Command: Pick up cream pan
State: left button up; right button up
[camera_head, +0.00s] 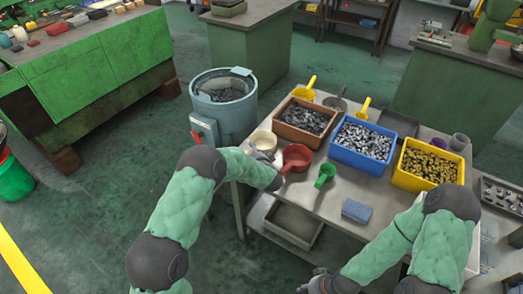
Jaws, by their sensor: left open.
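The cream pan (263,139) sits at the left edge of the grey table, left of the red scoop (297,156). My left arm reaches up to it from the left. My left gripper (262,155) is open at the near side of the cream pan; it is small in the picture, and I cannot tell whether its fingers touch the pan or its handle. My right gripper (312,283) is low at the bottom edge, in front of the table and far from the pan. Its fingers are too small and dark to read.
Brown (284,131), blue (374,165) and yellow (402,180) bins of small metal parts stand behind. A green cup-like scoop (325,174) and a blue block (356,211) lie on the table. A grey-blue drum (240,115) stands close left.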

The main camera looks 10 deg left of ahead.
pick_arm(q)
jog(key=shift+w+a, duration=0.1)
jog(key=shift+w, duration=0.05)
grip_shut()
jog(key=shift+r, duration=0.1)
jog(key=shift+r, duration=0.1)
